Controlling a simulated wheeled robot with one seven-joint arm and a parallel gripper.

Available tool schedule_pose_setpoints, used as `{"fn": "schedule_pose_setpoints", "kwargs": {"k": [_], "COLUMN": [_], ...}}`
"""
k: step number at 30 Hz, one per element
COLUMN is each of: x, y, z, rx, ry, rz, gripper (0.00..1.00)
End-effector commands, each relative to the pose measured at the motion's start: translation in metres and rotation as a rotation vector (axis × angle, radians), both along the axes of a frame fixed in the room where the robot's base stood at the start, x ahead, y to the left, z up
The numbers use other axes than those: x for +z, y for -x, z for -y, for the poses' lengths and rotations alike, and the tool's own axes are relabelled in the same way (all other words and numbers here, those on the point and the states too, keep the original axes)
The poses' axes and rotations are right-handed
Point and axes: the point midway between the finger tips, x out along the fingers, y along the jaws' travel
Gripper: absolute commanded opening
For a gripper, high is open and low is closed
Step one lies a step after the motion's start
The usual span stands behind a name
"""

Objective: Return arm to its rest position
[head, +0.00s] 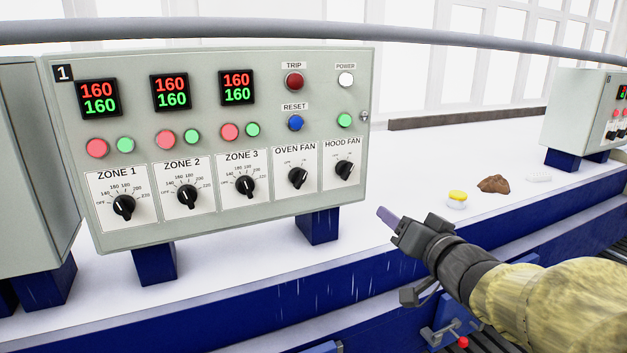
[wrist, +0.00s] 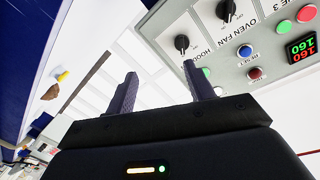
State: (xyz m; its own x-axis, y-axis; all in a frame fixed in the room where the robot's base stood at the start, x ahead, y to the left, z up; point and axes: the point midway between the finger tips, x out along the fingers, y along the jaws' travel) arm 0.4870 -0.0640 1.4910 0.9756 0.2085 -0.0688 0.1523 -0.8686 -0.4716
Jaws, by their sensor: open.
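My gripper (head: 388,218) is in front of the white ledge, to the right of and below the control panel (head: 375,70) marked 1. In the wrist view my gripper (wrist: 160,88) shows two dark fingers spread apart with nothing between them. The fingers are apart from the panel's knobs in the head view. The hood fan knob (head: 344,170) is the nearest knob to the gripper. My arm reaches in from the lower right, in a yellowish sleeve.
A yellow-topped item (head: 457,196), a brown lump (head: 494,184) and a pale clear item (head: 538,178) lie on the white ledge (head: 400,165). A second panel (head: 575,110) stands at the far right. A grey rail (head: 450,37) crosses above. A red-knobbed lever (head: 462,342) is below my arm.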

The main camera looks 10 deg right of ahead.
Motion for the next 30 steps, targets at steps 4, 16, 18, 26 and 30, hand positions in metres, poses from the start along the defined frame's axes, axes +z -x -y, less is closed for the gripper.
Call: {"fn": "schedule_pose_setpoints", "kwargs": {"k": [4, 16, 18, 26, 30], "x": [-0.061, -0.249, -0.274, -0.312, -0.311], "y": [-0.008, 0.062, 0.086, 0.141, 0.142], "z": [0.006, -0.023, -0.035, -0.064, -0.064], "rx": [-0.119, -0.095, -0.026, 0.162, 0.166], "ry": [0.104, 0.426, 0.469, 0.528, 0.529], "rz": [-0.147, -0.831, -0.957, -1.190, -1.192], "gripper": [0.53, 0.53, 0.53, 0.53, 0.53]}}
